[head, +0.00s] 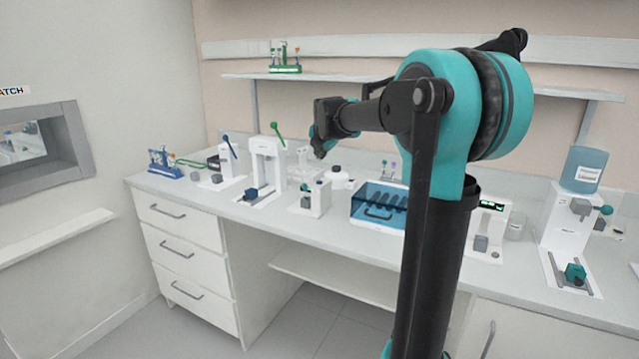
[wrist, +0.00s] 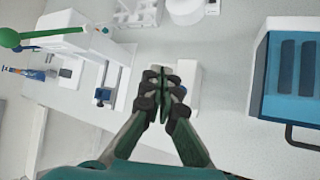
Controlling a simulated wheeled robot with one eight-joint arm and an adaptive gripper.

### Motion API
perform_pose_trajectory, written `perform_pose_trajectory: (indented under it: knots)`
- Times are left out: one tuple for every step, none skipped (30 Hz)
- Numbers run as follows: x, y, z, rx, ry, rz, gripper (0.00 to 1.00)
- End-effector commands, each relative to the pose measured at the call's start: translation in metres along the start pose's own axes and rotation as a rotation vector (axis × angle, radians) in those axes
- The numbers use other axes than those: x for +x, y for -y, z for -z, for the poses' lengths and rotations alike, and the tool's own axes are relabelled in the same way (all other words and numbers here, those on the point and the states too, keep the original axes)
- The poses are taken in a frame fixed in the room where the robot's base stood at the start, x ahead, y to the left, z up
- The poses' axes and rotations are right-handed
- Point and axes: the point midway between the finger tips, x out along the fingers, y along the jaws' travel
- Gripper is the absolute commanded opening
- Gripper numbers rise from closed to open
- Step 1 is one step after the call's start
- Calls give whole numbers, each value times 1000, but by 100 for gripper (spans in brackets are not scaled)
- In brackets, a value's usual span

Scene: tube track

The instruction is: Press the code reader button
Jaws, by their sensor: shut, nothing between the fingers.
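My gripper (head: 319,152) is shut and empty above the bench; its closed fingertips also show in the wrist view (wrist: 163,80). Below it stands a small white device (head: 316,198) with a grey block on its front and a small dark green part near its top. In the wrist view this white device (wrist: 188,78) is partly covered by my fingers. I cannot tell for sure that it is the code reader. I cannot make out its button. My gripper appears above the device and apart from it.
A white stand with a green lever (head: 268,165) is left of the small device. A blue-lidded box (head: 378,205) is to its right, with a round white container (head: 337,177) behind. A device with a lit display (head: 490,207) and a dispenser (head: 565,225) stand farther right.

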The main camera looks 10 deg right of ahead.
Motion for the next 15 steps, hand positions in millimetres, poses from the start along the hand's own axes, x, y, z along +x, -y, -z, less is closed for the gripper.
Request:
perform_pose_trajectory:
  knots:
    - [5,4,4,0,0,0,0]
    - [8,6,6,0,0,0,0]
    - [12,8,8,0,0,0,0]
    - [14,10,11,0,0,0,0]
    - [17,13,13,0,0,0,0]
    - [21,15,15,0,0,0,0]
    - [23,17,17,0,0,0,0]
    - [26,19,19,0,0,0,0]
    - [29,21,21,0,0,0,0]
    - [31,22,23,0,0,0,0]
    - [33,24,24,0,0,0,0]
    - [36,26,26,0,0,0,0]
    - [37,27,27,0,0,0,0]
    - [38,28,28,0,0,0,0]
    - [40,29,29,0,0,0,0]
